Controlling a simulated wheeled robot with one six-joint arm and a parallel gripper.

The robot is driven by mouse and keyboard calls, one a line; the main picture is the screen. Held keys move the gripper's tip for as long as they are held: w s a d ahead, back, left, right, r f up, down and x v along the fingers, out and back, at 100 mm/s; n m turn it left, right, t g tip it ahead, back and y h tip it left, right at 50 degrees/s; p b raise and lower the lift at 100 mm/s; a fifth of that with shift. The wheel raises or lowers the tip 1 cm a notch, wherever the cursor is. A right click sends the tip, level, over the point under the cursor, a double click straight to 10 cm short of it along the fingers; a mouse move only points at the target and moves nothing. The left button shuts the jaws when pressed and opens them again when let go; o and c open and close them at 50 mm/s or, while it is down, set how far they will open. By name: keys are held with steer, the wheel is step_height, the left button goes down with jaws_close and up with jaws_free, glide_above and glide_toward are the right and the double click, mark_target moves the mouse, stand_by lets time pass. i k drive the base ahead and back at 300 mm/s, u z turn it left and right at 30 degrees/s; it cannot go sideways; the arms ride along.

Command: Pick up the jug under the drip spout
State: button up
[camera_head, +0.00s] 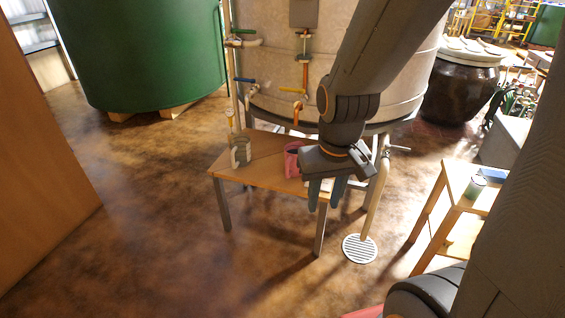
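A wooden table (262,146) stands in front of a large pale tank. On its left part is a grey-green jug (240,151), upright, below a thin yellowish spout (231,118). Further right is a pink jug (291,160) with a dark opening, below an orange pipe spout (296,112). No drip is visible at either spout.
The pale tank (270,70) with valves rises behind the table. A floor drain (360,249) and a slanting pipe (377,195) are right of it. A small wooden stand (455,190) holds a can (475,187). A green tank (140,50) stands back left. The left floor is clear.

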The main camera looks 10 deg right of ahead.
mark_target(291, 149)
steer(key=u, duration=0.15)
steer(key=i, duration=1.3)
steer(key=z, duration=0.6)
